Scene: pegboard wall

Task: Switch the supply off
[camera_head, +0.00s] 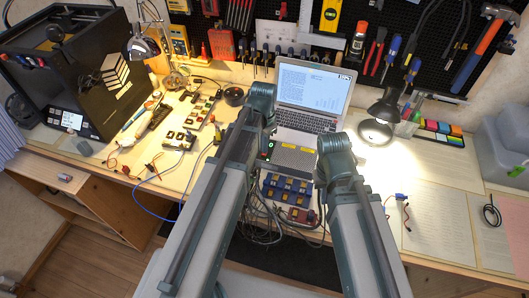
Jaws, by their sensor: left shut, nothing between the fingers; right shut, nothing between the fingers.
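A grey box (294,158) with yellow labels, which looks like the supply, sits below the laptop on the bench, between my two arms. At its left end is a dark part with a small green light (264,158) and a reddish mark just above it. I cannot tell the position of any switch. The right part of the box is partly covered by my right arm. My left arm reaches up to the left of the box and my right arm to its right. I cannot make out the fingers of either gripper; my own arm links seem to hide them.
A blue tray of modules (288,186) and a red device (301,215) sit in front of the box, with loose cables. The open laptop (315,92) stands behind. A black lamp (386,108) is at right. Papers (432,222) lie flat on the right bench.

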